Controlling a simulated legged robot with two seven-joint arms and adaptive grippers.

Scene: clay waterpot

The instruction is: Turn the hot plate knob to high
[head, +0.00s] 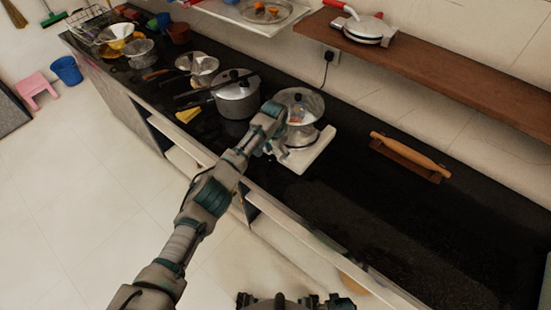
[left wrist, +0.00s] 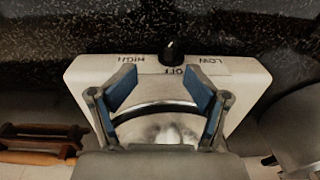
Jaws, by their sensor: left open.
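The white hot plate (head: 308,157) stands on the black counter, with a clear-lidded pot (head: 300,108) on it. In the left wrist view, the hot plate (left wrist: 82,73) has a black knob (left wrist: 172,51) on its face, with HIGH, OFF and LOW labels upside down. The knob sits by OFF; its exact pointing is too small to tell. My left gripper (head: 272,145) is at the hot plate's near left side. In the left wrist view, my left gripper (left wrist: 162,92) is open, its blue fingertips apart, short of the knob. My right gripper is not clearly seen.
A lidded grey pot (head: 237,98) stands close left of the hot plate. A rolling pin (head: 410,154) lies on its board to the right. A wooden shelf (head: 440,62) runs above the counter. The counter's right part is clear.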

